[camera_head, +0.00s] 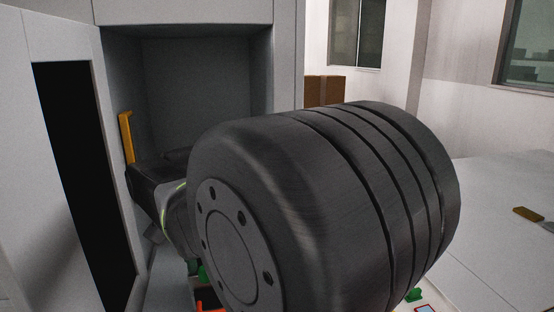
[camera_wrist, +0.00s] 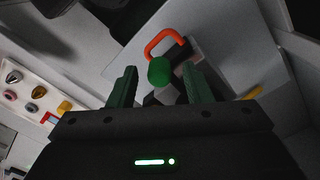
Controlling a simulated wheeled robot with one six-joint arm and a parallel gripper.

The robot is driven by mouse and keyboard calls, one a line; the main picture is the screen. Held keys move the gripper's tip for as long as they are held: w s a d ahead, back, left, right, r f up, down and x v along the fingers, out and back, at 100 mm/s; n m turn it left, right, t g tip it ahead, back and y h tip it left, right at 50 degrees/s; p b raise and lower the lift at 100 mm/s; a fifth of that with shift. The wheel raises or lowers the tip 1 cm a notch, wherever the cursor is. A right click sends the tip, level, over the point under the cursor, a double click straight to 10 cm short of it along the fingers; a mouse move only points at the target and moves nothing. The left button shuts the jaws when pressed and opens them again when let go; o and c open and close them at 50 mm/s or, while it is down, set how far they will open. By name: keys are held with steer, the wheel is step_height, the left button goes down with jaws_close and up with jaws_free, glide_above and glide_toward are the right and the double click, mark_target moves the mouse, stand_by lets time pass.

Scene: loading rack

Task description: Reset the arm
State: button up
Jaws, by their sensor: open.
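My arm fills the middle of the head view, a big dark grey rounded link in front of the cabinet, and hides most of what lies behind it. My gripper (camera_wrist: 159,68) shows in the wrist view with its two dark green fingers apart. A round green object (camera_wrist: 159,71) appears in the gap between the fingers. Whether it lies between them or beyond them I cannot tell. It touches neither finger visibly. An orange-red U-shaped handle (camera_wrist: 165,40) is just past it, on a grey surface.
A grey cabinet (camera_head: 195,12) with an open recess and a yellow-orange bar (camera_head: 127,137) stands behind at left. A cardboard box (camera_head: 325,90) is at the back. A pale table (camera_head: 500,180) at right is mostly clear. The wrist view shows a white panel (camera_wrist: 22,103) with several coloured knobs.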

step_height(320, 180, up, 14)
steer(key=f, duration=0.1)
step_height(320, 180, down, 13)
steer(key=shift+r, duration=0.1)
steer(key=shift+a+f, duration=0.15)
steer(key=shift+f, duration=0.05)
steer(key=shift+a+m+b, duration=0.4)
steer(key=shift+a+m, duration=0.25)
steer(key=shift+m, duration=0.35)
steer(key=shift+s+r, duration=0.1)
steer(key=shift+s, duration=0.1)
